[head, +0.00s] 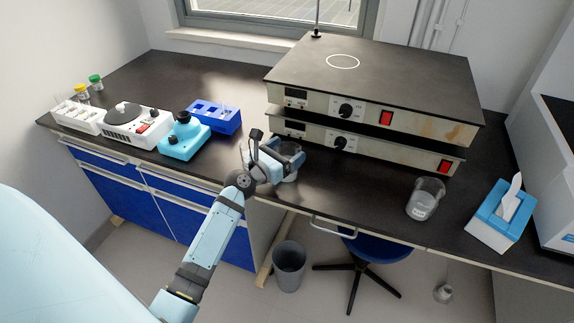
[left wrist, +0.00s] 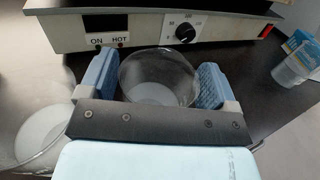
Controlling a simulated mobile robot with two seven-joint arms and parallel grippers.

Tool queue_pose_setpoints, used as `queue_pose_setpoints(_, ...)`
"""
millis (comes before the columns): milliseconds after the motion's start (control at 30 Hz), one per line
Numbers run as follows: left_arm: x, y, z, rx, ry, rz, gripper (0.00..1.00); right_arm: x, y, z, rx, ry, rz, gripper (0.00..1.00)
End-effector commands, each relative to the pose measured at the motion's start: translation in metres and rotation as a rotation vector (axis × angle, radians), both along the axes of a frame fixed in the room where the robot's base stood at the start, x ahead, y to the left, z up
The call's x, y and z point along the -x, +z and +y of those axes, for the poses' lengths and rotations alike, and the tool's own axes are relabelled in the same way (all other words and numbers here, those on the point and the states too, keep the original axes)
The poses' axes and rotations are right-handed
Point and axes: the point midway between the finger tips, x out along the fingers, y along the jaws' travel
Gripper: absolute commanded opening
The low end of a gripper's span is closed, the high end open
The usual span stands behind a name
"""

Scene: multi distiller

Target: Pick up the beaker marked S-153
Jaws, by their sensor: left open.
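My left gripper (head: 278,160) reaches over the bench in front of the stacked hot plates. Its jaws are open, with a clear glass beaker (left wrist: 158,80) between the two blue finger pads in the left wrist view. This beaker shows partly behind the gripper in the head view (head: 291,160). A second beaker (left wrist: 42,130) stands left of the gripper in the left wrist view. Another beaker (head: 425,198) with a small white label stands at the right of the bench, also seen in the left wrist view (left wrist: 292,66). No S-153 marking is legible. My right gripper is out of view.
Two stacked hot plates (head: 367,119) stand behind the gripper. A blue tissue box (head: 498,216) is at the right. A cyan device (head: 184,138), a white stirrer (head: 136,126) and a blue rack (head: 215,117) stand at the left. A bin (head: 289,266) and stool (head: 376,250) are below.

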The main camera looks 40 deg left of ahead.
Motion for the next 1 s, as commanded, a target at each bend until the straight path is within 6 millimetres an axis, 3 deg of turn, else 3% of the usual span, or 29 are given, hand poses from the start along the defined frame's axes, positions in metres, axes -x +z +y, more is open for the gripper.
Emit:
queue_pose_setpoints(233, -0.0016, 0.0002, -0.0001, -0.001, 0.0, 0.0, 0.81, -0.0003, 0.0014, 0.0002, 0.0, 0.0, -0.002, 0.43)
queue_pose_setpoints(400, -0.0014, 0.0002, -0.0001, -0.001, 0.0, 0.0, 0.42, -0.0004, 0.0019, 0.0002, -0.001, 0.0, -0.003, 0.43)
queue_pose_setpoints(500, -0.0015, 0.0008, 0.0, -0.001, 0.0, -0.001, 0.24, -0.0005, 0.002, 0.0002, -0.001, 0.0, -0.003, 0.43)
queue_pose_setpoints(1000, -0.0014, 0.0086, 0.0, -0.001, 0.0, -0.001, 0.24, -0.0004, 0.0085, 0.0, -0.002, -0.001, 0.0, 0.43)
